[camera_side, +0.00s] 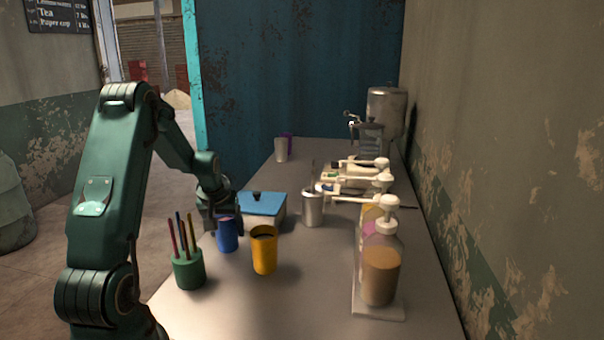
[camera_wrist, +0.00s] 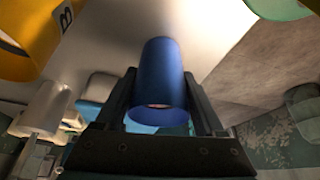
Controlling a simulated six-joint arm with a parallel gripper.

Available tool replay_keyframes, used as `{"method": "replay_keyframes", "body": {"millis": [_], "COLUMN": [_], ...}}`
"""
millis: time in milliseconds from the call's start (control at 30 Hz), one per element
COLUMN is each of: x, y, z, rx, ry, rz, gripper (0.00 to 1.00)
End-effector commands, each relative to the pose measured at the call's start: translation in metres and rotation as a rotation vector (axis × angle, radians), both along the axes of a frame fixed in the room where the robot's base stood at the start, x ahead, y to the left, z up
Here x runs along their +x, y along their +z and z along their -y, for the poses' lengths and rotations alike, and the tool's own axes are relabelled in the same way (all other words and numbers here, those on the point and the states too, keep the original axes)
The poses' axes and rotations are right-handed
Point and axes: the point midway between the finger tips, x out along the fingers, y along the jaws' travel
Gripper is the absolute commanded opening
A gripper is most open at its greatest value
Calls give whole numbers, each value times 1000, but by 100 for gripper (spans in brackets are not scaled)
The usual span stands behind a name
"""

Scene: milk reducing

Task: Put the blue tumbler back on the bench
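The blue tumbler (camera_side: 228,237) is upright at the left edge of the bench (camera_side: 310,295), between the pen pot and the yellow tumbler. My gripper (camera_side: 226,222) is above and around it. In the wrist view the blue tumbler (camera_wrist: 160,75) sits between the two fingers of my gripper (camera_wrist: 160,72), which are close against its sides. Its mouth faces the camera, and something pinkish shows inside. I cannot tell whether its base touches the bench.
The yellow tumbler (camera_side: 264,250) stands close to the right, and a green pot with sticks (camera_side: 188,268) is to the left. A blue-lidded box (camera_side: 262,204) and a metal cup (camera_side: 313,208) are behind. Pump bottles (camera_side: 380,270) stand at the right. The front middle of the bench is clear.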

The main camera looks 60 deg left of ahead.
Motion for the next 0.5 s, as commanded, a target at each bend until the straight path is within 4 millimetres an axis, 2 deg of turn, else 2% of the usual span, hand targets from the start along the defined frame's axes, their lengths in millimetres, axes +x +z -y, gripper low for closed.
{"method": "replay_keyframes", "body": {"millis": [33, 67, 100, 333, 500], "x": [0, 0, 0, 0, -2], "y": [0, 0, 0, 1, 12], "z": [0, 0, 0, 0, 3], "rx": [-1, -1, -1, -1, 2], "ry": [0, 0, 0, 0, 0], "rz": [-1, -1, -1, -1, 1], "gripper": [86, 98, 100, 100, 100]}}
